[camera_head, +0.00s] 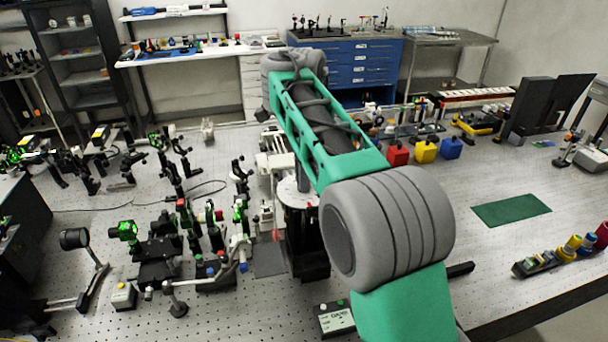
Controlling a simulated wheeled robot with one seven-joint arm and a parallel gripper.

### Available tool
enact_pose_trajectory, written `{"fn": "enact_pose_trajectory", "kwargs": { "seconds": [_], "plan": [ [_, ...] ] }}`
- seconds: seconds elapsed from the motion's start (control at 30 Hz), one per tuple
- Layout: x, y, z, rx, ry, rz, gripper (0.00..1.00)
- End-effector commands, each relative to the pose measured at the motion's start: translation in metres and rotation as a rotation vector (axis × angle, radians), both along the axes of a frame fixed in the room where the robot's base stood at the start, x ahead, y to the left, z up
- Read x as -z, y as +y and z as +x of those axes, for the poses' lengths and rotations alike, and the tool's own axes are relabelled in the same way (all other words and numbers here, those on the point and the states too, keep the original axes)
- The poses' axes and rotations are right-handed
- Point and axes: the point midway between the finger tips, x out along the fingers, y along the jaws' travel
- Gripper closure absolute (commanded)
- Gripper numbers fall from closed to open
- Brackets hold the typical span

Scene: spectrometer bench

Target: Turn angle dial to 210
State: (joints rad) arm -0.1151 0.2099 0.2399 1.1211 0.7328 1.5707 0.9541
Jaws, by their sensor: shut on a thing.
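My arm crosses the middle of the view, and its far wrist bends down behind the green forearm. My gripper is hidden there, so its fingers and whatever they touch do not show. No dial with a readable angle scale is visible. A pale round plate (289,190) sits on a dark stand (308,255) partly behind my forearm; I cannot tell whether it is the angle dial. A small box with a display (335,318) lies at the front of the bench, its text too small to read surely.
Optical mounts (155,245) crowd the left of the perforated bench. Red (397,154), yellow (425,151) and blue (450,148) blocks stand right of my forearm. A green mat (511,210) lies at the right, with clear bench around it. Blue drawers (362,63) stand behind.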

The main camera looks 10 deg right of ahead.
Motion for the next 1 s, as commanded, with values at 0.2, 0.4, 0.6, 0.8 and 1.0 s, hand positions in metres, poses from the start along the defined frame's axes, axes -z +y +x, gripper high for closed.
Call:
{"fn": "enact_pose_trajectory", "kwargs": {
  "seconds": [0.2,0.4,0.6,0.8,1.0],
  "plan": [
    [0.0001,0.0000,0.0003,0.142,0.001,0.000,1.00],
    [0.0000,0.0001,0.0003,0.223,0.000,0.000,1.00],
    [0.0000,0.0001,0.0003,0.257,0.000,0.000,1.00],
    [0.0001,0.0001,0.0003,0.263,0.000,0.000,1.00],
    [0.0001,0.0001,0.0003,0.262,0.000,0.000,1.00]
  ]
}}
